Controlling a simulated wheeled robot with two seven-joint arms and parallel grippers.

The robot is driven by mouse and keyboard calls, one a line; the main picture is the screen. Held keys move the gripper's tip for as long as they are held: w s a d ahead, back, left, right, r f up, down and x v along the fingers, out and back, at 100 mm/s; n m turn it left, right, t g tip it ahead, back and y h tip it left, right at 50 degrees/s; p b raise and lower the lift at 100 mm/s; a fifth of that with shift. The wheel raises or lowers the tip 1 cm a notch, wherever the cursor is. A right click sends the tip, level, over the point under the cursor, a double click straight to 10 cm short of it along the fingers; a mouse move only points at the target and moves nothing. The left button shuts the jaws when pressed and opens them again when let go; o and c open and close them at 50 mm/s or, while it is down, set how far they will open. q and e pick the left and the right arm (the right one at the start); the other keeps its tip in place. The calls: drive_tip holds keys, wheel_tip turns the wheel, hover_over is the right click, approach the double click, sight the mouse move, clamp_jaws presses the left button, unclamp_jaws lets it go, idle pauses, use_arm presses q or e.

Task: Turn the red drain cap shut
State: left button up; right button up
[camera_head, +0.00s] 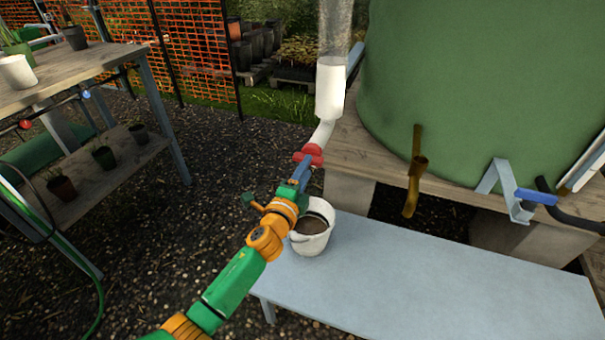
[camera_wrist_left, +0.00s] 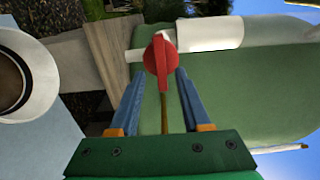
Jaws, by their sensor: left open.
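The red drain cap (camera_head: 309,152) sits at the lower end of a white elbow pipe (camera_head: 322,133), under a clear upright tube with a white lower part (camera_head: 330,90). My left gripper (camera_head: 303,168) reaches up to the cap from below. In the left wrist view the red cap (camera_wrist_left: 160,61) shows its flat wing just beyond and between the fingertips. The blue fingers of the left gripper (camera_wrist_left: 159,84) are apart, with a gap on each side of the cap. I cannot tell whether either finger touches it. My right gripper is not in view.
A white bucket with dark contents (camera_head: 312,243) stands on a pale blue bench (camera_head: 430,285) below the cap. A large green tank (camera_head: 480,90) on a wooden platform is at the right, with a brown spout (camera_head: 414,180). A potting table (camera_head: 75,75) stands at the left.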

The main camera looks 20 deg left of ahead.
use_arm(q)
drive_tip(key=s, duration=0.5)
drive_tip(key=shift+s+a, duration=0.1)
drive_tip(key=shift+s, duration=0.1)
